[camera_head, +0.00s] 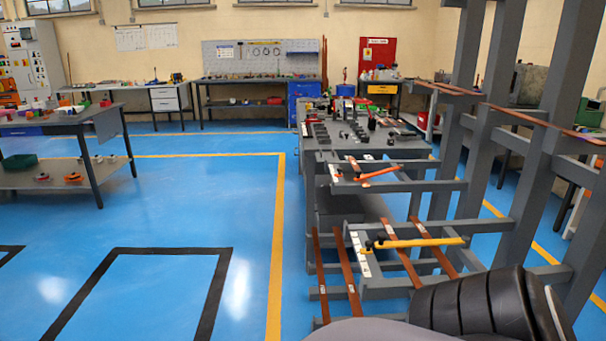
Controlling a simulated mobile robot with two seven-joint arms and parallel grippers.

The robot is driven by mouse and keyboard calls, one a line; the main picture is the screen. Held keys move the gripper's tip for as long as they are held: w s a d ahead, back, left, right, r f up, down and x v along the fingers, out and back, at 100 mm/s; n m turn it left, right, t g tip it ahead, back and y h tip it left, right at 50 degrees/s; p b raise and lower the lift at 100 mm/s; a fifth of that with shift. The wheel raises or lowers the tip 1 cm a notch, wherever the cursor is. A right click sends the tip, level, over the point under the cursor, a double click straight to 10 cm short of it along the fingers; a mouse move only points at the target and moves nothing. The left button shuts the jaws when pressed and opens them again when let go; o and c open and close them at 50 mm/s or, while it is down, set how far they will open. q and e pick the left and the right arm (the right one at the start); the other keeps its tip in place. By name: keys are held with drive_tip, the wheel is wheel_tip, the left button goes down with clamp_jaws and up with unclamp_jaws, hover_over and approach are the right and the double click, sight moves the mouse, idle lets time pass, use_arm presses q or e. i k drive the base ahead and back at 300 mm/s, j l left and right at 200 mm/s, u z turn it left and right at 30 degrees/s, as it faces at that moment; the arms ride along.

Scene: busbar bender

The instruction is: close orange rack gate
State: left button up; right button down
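The rack (444,187) is a grey steel frame on the right with several arms carrying copper-coloured bars. The orange gate (377,173) is a short bar at the middle level, pointing right and slightly up from a pale plate on the arm end. A yellow gate (420,242) with a black fitting at its left end lies across the lower level, pointing right. Part of my own dark, segmented arm (480,303) shows at the bottom right, in front of the rack's lower part. Neither of my grippers is in view.
A grey workbench (318,142) with tools and parts stands behind the rack. Another table (62,122) with coloured items is at the left. The blue floor left of the yellow line (277,250) is clear. Copper bars (348,272) lie on the rack's lower arms.

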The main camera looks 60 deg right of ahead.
sight(400, 168)
drive_tip(key=i+j, duration=0.1)
drive_tip(key=i, duration=0.4)
drive_tip(key=i+j, duration=0.15)
drive_tip(key=i, duration=0.35)
drive_tip(key=i+l+z, duration=0.1)
drive_tip(key=i+z, duration=0.4)
drive_tip(key=z, duration=0.2)
drive_tip(key=i+z, duration=0.55)
drive_tip(key=z, duration=0.15)
drive_tip(key=i+z, duration=0.2)
drive_tip(key=z, duration=0.15)
drive_tip(key=i+z, duration=0.2)
drive_tip(key=z, duration=0.15)
